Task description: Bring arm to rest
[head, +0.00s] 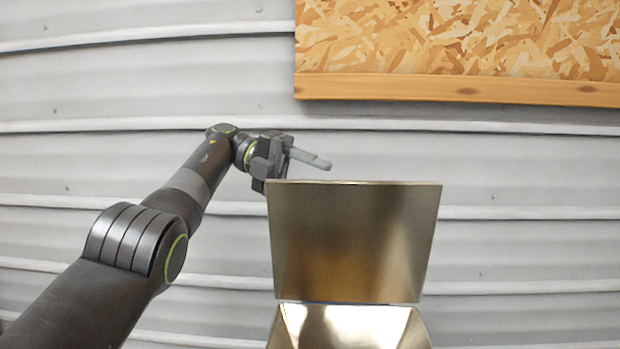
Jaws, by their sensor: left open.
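My left arm comes in from the lower left and reaches up to the middle of the head view. My left gripper (294,167) is at the arm's end, just above the upper left corner of a shiny metal hopper (352,240). One finger points to the right; the lower part of the gripper is partly hidden behind the hopper's upright back plate. The gripper is open, and I see nothing held in it. I cannot tell whether it touches the plate. My right gripper is not in view.
The hopper's lower bowl (350,326) runs out of the bottom edge of the view. A grey ribbed wall (520,255) stands behind. A wood-chip board (460,40) with a wooden edge strip (450,88) is at the upper right. Space right of the hopper looks clear.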

